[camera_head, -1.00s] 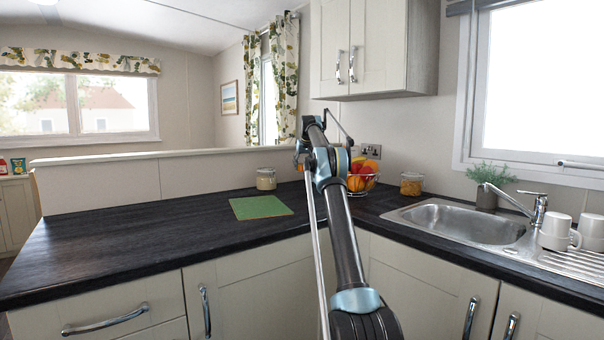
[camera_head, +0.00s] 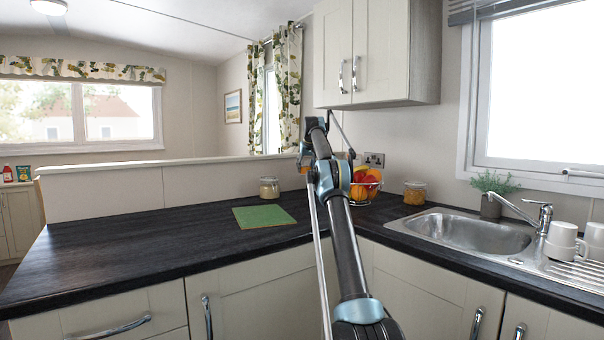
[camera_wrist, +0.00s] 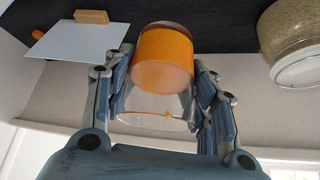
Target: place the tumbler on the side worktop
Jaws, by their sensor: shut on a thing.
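The tumbler (camera_wrist: 162,62) is a clear glass with orange contents, seen in the wrist view between the two fingers of my gripper (camera_wrist: 160,92). The fingers press on its sides, and its clear part points toward the bottom of that picture. A dark surface fills the top of the wrist view beyond it. In the head view the tumbler cannot be made out, and my gripper is largely hidden at the far end of my arm. The dark worktop (camera_head: 150,245) stretches across the head view, with a left stretch and a right stretch by the sink.
A green board (camera_head: 263,217) and a jar (camera_head: 269,188) are on the left stretch. A fruit bowl (camera_head: 365,184), another jar (camera_head: 414,193), the sink (camera_head: 470,232) and white mugs (camera_head: 562,243) are to the right. A wall cupboard (camera_head: 375,55) hangs above. The left stretch has clear room.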

